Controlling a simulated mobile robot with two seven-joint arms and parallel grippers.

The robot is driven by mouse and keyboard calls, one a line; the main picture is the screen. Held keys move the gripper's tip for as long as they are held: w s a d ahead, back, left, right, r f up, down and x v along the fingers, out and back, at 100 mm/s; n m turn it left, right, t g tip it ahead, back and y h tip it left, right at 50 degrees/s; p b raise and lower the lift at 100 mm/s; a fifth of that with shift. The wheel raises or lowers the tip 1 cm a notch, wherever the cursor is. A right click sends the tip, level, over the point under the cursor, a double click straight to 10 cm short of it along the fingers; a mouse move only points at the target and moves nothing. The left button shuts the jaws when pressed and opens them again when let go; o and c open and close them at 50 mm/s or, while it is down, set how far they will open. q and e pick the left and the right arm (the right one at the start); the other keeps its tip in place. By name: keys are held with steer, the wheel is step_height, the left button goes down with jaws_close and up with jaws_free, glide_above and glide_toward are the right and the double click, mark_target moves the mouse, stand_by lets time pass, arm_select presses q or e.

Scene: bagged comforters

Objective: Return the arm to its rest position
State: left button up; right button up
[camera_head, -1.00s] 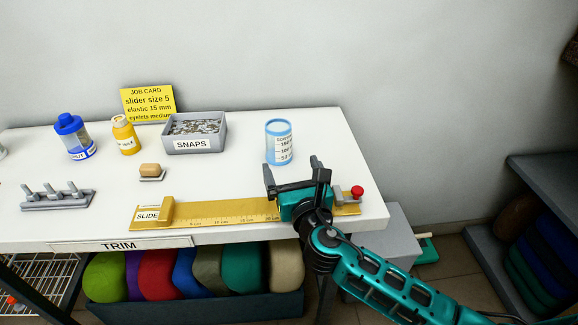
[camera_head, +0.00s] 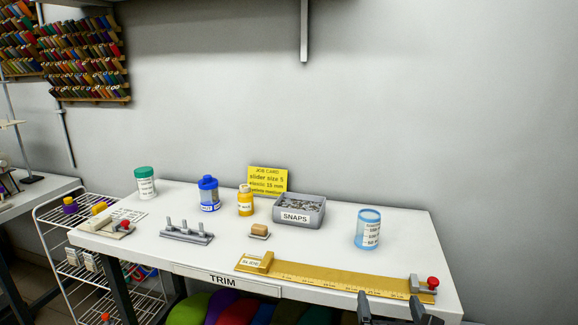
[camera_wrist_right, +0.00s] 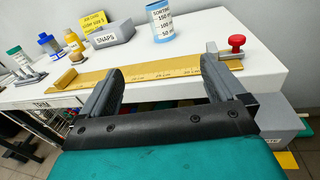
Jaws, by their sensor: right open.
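My right gripper (camera_head: 391,309) shows at the bottom edge of the head view, just in front of the white table's (camera_head: 205,243) front edge. Only its dark fingertips are in that picture. In the right wrist view my right gripper (camera_wrist_right: 160,85) is open, with its two grey fingers wide apart and nothing between them. Past the fingers lies the yellow measuring slide (camera_wrist_right: 150,76) with its red knob (camera_wrist_right: 236,41). My right arm's links are out of the head view. My left gripper is not in view.
On the table stand a blue-and-white cup (camera_head: 368,230), a grey SNAPS bin (camera_head: 299,210), a yellow bottle (camera_head: 245,201), a blue-lidded jar (camera_head: 208,194) and a peg rack (camera_head: 186,232). A wire shelf (camera_head: 75,262) stands at left. Coloured rolls (camera_head: 225,308) lie under the table.

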arm_select(q)
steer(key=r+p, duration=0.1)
steer(key=p, duration=0.1)
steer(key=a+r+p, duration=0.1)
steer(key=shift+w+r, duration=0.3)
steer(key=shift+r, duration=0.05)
arm_select(e)
steer(key=s+f+m+g+y, duration=0.1)
steer(key=s+f+m, duration=0.4)
steer(key=m, duration=0.5)
steer(key=s+f+m+g+y, duration=0.1)
steer(key=s+f+m+g, duration=0.2)
steer(key=s+m, duration=0.4)
steer(key=s+a+f+m+g+y, duration=0.1)
steer(key=s+f+m, duration=0.5)
steer(key=m, duration=0.8)
steer(key=shift+s+f+g+y, duration=0.35)
steer(key=shift+s+g, duration=0.2)
steer(key=shift+g, duration=0.35)
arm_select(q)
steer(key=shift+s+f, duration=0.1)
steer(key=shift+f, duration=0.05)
arm_select(e)
steer(key=shift+s, duration=0.1)
